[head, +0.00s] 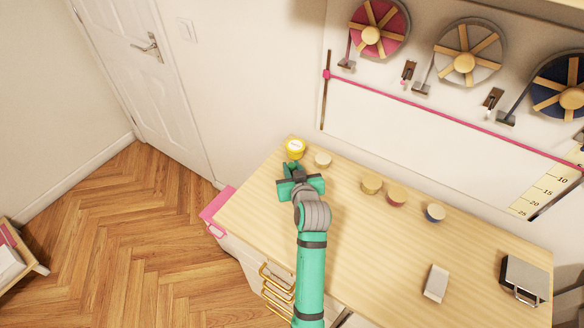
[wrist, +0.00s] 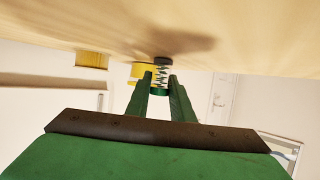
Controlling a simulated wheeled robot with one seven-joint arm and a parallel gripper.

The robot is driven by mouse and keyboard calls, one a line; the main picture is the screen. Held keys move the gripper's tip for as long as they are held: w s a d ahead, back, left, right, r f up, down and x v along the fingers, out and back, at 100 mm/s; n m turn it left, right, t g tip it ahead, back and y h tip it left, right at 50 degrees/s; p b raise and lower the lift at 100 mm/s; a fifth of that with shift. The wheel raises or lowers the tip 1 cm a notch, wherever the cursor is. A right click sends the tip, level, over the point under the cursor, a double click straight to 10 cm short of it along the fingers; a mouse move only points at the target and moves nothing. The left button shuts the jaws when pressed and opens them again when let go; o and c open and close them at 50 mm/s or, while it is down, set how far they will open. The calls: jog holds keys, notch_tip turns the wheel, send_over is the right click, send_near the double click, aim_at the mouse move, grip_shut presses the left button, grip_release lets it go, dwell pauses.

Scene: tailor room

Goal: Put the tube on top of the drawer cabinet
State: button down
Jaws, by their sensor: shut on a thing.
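My gripper (head: 291,172) is low over the far left end of the wooden top (head: 335,235) of the drawer cabinet. In the wrist view my gripper (wrist: 160,84) has its green fingers closed around a small tube (wrist: 161,70). The tube has a dark end, a pale banded middle and a green end. Its dark end points at the wooden surface, close to a shadow on it; I cannot tell whether it touches. In the head view the tube is mostly hidden by my gripper. Gold drawer handles (head: 276,281) show on the cabinet's front.
A yellow round item (head: 295,148) stands just beyond my gripper, with a pale spool (head: 323,160) to its right. A white block (head: 436,283) lies at the near right. The middle of the top is clear.

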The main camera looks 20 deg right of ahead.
jog(key=shift+a, duration=0.1)
jog(key=c, duration=1.5)
grip_release()
jog(key=shift+c, duration=0.2)
jog(key=shift+s+r, duration=0.1)
jog(key=shift+r, duration=0.05)
jog(key=v, duration=1.1)
jog(key=shift+s+r, duration=0.1)
jog(key=shift+s, duration=0.3)
jog(key=shift+a, duration=0.1)
jog(key=shift+w, duration=0.1)
